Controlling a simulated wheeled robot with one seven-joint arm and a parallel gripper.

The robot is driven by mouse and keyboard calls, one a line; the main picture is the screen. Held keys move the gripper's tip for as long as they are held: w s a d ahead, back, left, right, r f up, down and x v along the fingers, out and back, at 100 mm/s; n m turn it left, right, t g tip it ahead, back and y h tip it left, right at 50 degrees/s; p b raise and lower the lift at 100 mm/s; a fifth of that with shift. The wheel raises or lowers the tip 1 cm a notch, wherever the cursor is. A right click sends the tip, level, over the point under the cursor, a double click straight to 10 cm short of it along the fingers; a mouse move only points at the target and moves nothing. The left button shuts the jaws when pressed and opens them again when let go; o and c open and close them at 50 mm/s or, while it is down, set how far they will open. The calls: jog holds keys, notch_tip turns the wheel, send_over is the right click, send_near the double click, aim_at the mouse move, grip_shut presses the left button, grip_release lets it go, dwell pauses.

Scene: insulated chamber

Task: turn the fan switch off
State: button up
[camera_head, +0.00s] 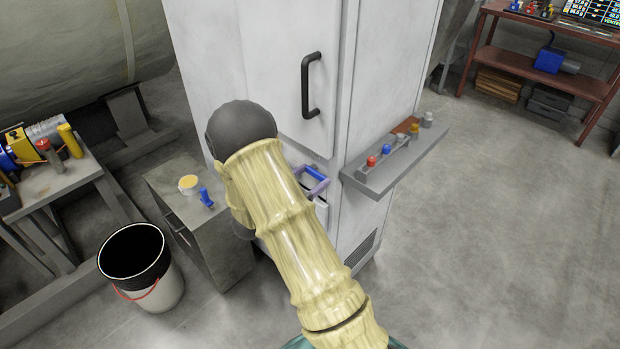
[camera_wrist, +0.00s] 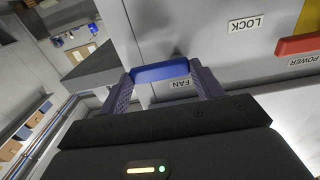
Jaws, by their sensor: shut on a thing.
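The fan switch (camera_wrist: 160,72) is a blue bar on the white cabinet's front, beside a small label reading FAN (camera_wrist: 180,83), which appears upside down in the wrist view. My gripper (camera_wrist: 162,80) has its two purple-grey fingers at the two ends of the blue bar and is shut on it. In the head view my gripper (camera_head: 314,184) is low on the cabinet front, below the black door handle. My arm hides most of the panel there. The switch's exact angle is hard to tell.
A red POWER switch (camera_wrist: 298,44) and a LOCK label (camera_wrist: 246,23) are close by on the same panel. A grey shelf (camera_head: 410,158) with small coloured items juts from the cabinet's side. A bin (camera_head: 150,280) and low grey cabinet (camera_head: 215,245) stand left. Floor at right is clear.

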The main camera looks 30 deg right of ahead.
jog(key=shift+f+m+b, duration=0.15)
jog(key=shift+m+b, duration=0.15)
jog(key=shift+b, duration=0.1)
jog(key=f+m+b, duration=0.1)
jog(key=m+b, duration=0.4)
jog(key=b, duration=0.2)
jog(key=w+m+b, duration=0.1)
jog(key=m+b, duration=0.5)
jog(key=b, duration=0.2)
jog(key=w+f+m+b, duration=0.1)
jog(key=m+b, duration=0.5)
jog(key=b, duration=0.2)
jog(key=shift+a+f, duration=0.3)
jog(key=shift+a, duration=0.1)
jog(key=shift+m, duration=0.3)
jog(key=o, duration=1)
jog(key=shift+r, duration=0.1)
jog(key=shift+a, duration=0.15)
